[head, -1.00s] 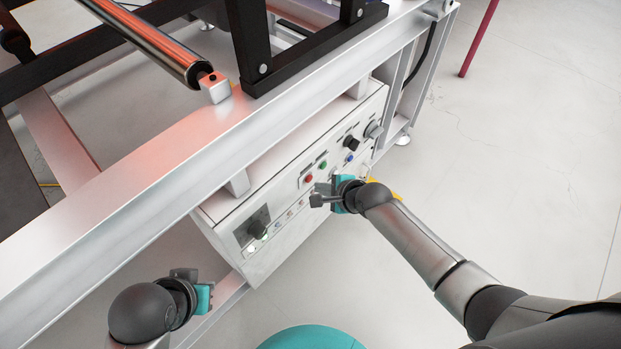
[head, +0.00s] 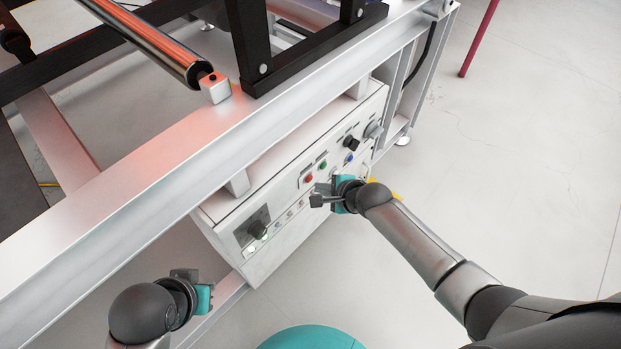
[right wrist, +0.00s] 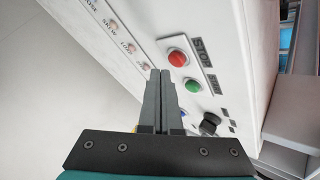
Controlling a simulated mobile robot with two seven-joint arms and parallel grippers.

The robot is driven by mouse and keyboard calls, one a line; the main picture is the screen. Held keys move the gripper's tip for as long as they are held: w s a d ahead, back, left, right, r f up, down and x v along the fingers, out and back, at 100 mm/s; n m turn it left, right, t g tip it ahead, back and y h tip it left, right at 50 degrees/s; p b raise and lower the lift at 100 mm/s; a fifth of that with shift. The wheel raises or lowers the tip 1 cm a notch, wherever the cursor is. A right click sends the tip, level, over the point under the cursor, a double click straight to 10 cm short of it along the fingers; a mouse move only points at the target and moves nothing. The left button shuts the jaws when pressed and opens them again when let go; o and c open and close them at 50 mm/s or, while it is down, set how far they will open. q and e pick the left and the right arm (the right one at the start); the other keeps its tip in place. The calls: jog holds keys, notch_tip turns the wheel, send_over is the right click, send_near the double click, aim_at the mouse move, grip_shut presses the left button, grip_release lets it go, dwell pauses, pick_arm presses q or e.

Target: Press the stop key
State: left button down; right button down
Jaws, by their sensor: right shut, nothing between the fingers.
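The stop key is a red round button (right wrist: 177,58) on the white control panel, beside a dark label reading STOP in the right wrist view. It also shows in the head view (head: 309,179), left of a green button (head: 323,166). My right gripper (head: 316,199) is in front of the panel, just below the red button. In the right wrist view its shut, empty fingers (right wrist: 161,74) point at the panel close to the red button; I cannot tell whether they touch it. My left gripper (head: 205,288) is at the lower left, away from the buttons; its fingers are not clear.
The green button (right wrist: 193,86), a blue button (head: 348,158) and a black knob (head: 351,143) sit near the red one. A silver frame beam (head: 150,190) runs above the panel.

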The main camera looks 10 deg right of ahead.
jog(key=shift+w+a, duration=0.1)
dwell(0.3)
jog(key=shift+w+a, duration=0.2)
jog(key=shift+w, duration=0.05)
jog(key=shift+w+a, duration=0.2)
jog(key=shift+w, duration=0.1)
dwell(1.0)
jog(key=shift+s, duration=0.1)
jog(key=shift+s+d+p, duration=0.45)
jog(key=shift+s+p, duration=0.1)
jog(key=shift+p, duration=0.15)
